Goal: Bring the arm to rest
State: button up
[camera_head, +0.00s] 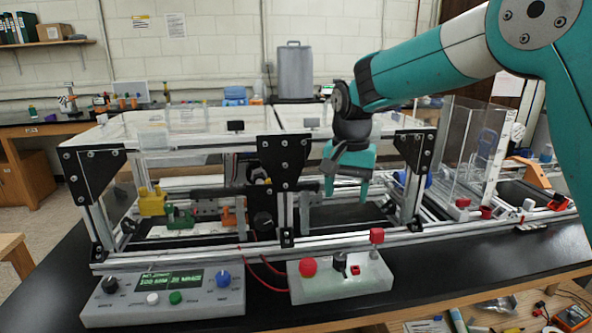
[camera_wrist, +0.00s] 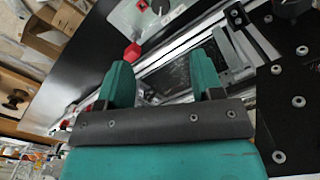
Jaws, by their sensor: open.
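My teal arm reaches in from the upper right in the head view. My gripper (camera_head: 346,185) points down in front of the right half of the aluminium extrusion frame (camera_head: 330,240). In the wrist view my gripper (camera_wrist: 163,82) shows two teal fingers spread apart. Nothing is between the fingers, so it is open and empty. Part of the frame and its rails (camera_wrist: 185,45) lie beyond the fingertips. The head view does not show clearly how far the fingers are from the rails.
A control box (camera_head: 215,301) with a green display and a switch box (camera_head: 340,285) with a red button stand along the frame's front. Clear acrylic panels (camera_head: 472,140) rise at the right. Black brackets (camera_head: 283,160) join the frame. Bare black tabletop (camera_head: 440,262) shows at front right.

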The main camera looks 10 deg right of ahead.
jog(key=s+a+n+y, duration=0.2)
jog(key=s+n, duration=0.4)
jog(key=s, duration=0.9)
jog(key=s+a+r+n+y, duration=0.1)
jog(key=s+n, duration=0.6)
jog(key=s, duration=0.8)
jog(key=shift+s+a+y, duration=0.35)
jog(key=shift+a+y, duration=0.25)
jog(key=shift+a, duration=0.05)
